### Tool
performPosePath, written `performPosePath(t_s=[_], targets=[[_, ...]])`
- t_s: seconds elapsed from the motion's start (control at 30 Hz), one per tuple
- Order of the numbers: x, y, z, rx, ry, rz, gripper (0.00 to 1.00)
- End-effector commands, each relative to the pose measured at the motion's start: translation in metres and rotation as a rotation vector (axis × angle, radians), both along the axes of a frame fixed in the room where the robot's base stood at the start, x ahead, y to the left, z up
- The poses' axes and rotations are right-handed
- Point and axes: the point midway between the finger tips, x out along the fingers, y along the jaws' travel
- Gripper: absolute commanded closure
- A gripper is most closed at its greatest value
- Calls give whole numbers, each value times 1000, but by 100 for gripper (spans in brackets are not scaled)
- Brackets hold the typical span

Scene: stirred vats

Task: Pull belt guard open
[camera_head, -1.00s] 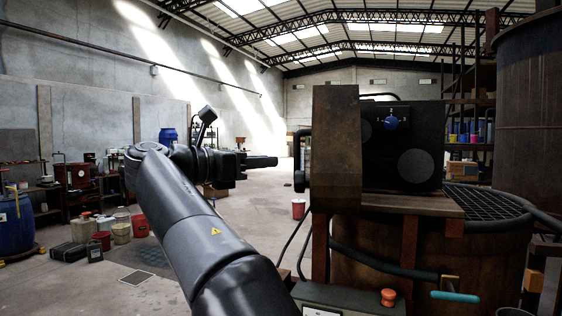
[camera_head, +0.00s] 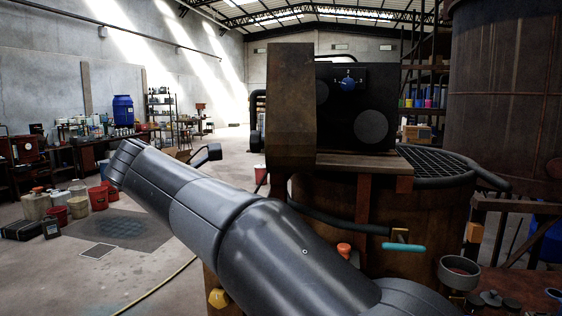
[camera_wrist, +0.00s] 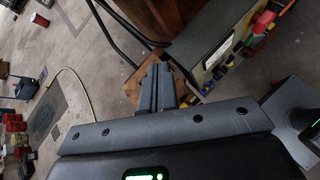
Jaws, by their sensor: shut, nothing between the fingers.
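The belt guard looks to be the tall, rusty brown cover (camera_head: 290,105) on the left side of the black drive housing (camera_head: 355,105) in the head view. It stands upright against the housing. A dark, ribbed part (camera_head: 257,120) shows at its left edge; I cannot tell whether it is a handle. My gripper (camera_wrist: 158,78) shows in the wrist view with its fingers together and nothing between them. It is over the floor near a wooden block and a control box.
A rusty vat (camera_head: 410,225) with a dark grating (camera_head: 445,165) stands below the housing. A teal-handled lever (camera_head: 404,247) sticks out in front. A control box (camera_wrist: 220,45) with coloured parts is close to the gripper. Open floor lies left; buckets (camera_head: 78,207) stand farther off.

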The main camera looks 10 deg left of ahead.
Motion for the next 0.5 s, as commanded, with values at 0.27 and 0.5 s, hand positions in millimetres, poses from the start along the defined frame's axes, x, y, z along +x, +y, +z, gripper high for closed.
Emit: performPosePath(t_s=[0.27, 0.5], targets=[[-36, -104, -64, 406, 134, -320, 100], [-61, -214, -89, 725, 72, -697, 100]])
